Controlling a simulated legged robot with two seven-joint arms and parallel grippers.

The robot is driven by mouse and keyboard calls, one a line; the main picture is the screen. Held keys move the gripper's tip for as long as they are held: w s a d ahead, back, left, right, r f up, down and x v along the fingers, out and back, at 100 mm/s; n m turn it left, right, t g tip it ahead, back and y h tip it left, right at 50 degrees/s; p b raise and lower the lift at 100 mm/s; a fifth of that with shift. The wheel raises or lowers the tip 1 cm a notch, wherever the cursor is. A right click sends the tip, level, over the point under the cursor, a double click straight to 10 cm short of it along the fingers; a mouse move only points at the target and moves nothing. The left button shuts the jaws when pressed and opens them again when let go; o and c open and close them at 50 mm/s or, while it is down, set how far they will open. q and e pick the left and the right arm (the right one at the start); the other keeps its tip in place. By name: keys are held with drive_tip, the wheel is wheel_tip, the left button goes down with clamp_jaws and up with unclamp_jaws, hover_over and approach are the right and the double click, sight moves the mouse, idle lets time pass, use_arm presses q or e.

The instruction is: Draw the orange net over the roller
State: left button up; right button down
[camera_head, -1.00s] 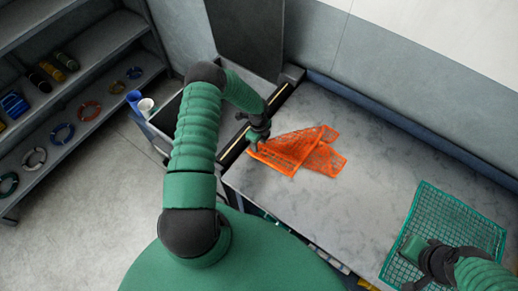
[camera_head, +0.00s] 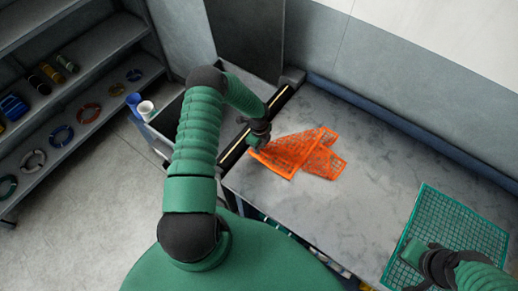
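The orange net (camera_head: 298,153) lies folded over itself on the grey table, with its left corner at my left gripper (camera_head: 254,146). The gripper is small and dark here, and its fingers are partly hidden, but they appear to meet at the net's edge. The roller (camera_head: 281,100) is a dark bar with a pale strip along the table's left edge, partly hidden behind my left arm. My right gripper (camera_head: 411,256) is at the lower right, over the left edge of a green net; its fingertips are not clear.
The green net (camera_head: 457,232) lies flat at the table's right. A grey bin (camera_head: 168,122) stands beyond the roller, with blue and white cups at its edge. Shelves (camera_head: 85,100) with coloured rings stand at the far left. The table's middle (camera_head: 370,170) is clear.

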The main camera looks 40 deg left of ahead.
use_arm(q)
drive_tip(key=shift+s, duration=0.15)
drive_tip(key=shift+c, duration=1)
drive_tip(key=shift+d, duration=0.2)
clamp_jaws()
